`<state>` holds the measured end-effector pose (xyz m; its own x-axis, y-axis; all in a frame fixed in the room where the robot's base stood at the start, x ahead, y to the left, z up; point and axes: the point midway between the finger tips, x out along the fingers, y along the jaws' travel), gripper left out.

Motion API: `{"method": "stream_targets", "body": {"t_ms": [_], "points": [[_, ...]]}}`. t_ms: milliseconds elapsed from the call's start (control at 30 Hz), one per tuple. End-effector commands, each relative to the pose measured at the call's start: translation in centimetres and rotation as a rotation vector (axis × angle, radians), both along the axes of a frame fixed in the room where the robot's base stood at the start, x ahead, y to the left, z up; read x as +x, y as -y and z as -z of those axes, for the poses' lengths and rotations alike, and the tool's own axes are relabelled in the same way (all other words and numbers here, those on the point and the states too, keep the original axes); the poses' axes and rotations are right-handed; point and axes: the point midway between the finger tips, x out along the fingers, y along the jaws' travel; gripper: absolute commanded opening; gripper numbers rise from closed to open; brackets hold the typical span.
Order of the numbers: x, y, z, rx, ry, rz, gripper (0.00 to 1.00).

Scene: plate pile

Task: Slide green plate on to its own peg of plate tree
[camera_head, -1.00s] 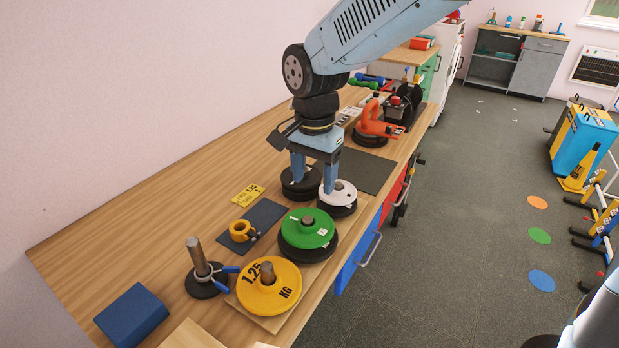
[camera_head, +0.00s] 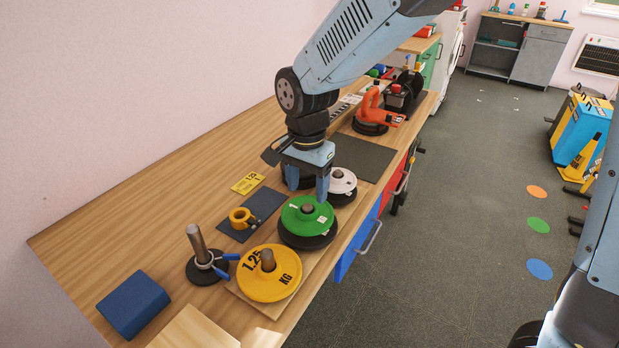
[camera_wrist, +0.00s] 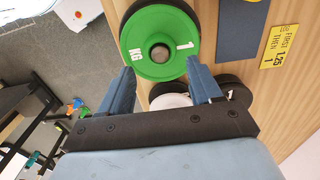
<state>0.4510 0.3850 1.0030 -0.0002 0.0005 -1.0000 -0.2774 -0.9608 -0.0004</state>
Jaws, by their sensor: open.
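The green plate (camera_head: 296,220), marked 1 KG, lies flat over a black plate (camera_head: 308,242) on the wooden board. A short grey peg (camera_head: 307,209) shows through its middle hole. It also shows in the wrist view (camera_wrist: 150,24), just beyond my fingertips. My gripper (camera_head: 307,188) points down with its two fingers apart and empty, just behind and above the green plate, near the white plate (camera_head: 341,179). In front, a yellow 1.25 KG plate (camera_head: 282,265) lies around its own peg (camera_head: 267,259). A taller bare metal post (camera_head: 196,242) stands to the left on a black base.
A blue-handled collar (camera_head: 222,264) sits at the post's foot. A blue block (camera_head: 133,303) lies at the front left. An orange tool (camera_head: 371,108) stands behind.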

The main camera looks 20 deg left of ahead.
Motion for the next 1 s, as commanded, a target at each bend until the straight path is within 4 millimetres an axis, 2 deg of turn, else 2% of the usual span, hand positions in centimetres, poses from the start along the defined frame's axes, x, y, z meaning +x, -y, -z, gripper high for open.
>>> {"method": "stream_targets", "body": {"t_ms": [600,1000], "points": [[0.0,0.0,4.0,-0.002,-0.001,-0.001,0.64],[0.0,0.0,5.1,-0.001,0.000,0.000,0.64]]}}
